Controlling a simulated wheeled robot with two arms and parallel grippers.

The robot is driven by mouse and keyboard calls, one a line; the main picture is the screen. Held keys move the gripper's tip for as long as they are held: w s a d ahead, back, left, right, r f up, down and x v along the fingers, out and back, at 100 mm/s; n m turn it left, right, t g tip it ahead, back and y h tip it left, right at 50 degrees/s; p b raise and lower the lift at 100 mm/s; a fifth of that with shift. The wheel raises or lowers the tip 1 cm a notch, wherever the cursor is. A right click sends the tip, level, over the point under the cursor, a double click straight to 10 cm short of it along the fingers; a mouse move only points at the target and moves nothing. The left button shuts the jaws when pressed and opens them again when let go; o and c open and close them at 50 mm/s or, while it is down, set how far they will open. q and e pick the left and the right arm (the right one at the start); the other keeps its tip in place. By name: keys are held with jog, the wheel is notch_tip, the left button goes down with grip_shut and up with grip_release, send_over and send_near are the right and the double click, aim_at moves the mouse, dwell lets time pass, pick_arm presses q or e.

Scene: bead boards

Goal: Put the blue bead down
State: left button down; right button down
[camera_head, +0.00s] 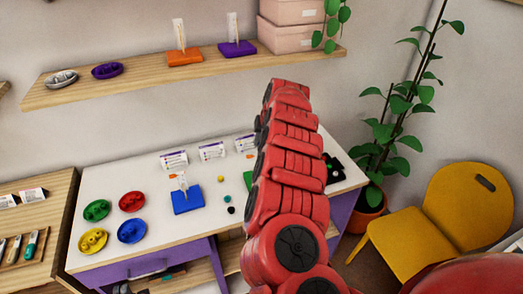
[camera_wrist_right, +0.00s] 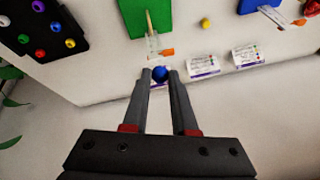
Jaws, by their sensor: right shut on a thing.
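In the right wrist view the blue bead (camera_wrist_right: 159,74) is between the fingertips of my right gripper (camera_wrist_right: 160,76), which is shut on it. The bead is close to the clear upright post and orange tab (camera_wrist_right: 167,52) by the green board (camera_wrist_right: 133,18); I cannot tell whether they touch. In the head view a red arm hides this gripper and the bead. A small dark part at the lower edge of the head view may be my left gripper (camera_head: 122,288); its jaws cannot be made out.
A black tray (camera_wrist_right: 38,45) holds several coloured beads. A blue board (camera_head: 187,204) with a post stands on the white table (camera_head: 150,178). Near it lie a yellow bead (camera_head: 220,179), a teal bead (camera_head: 227,198) and a black bead (camera_head: 231,210). Coloured dishes are at the left; cards stand behind.

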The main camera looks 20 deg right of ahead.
jog(key=shift+r, duration=0.3)
dwell(0.4)
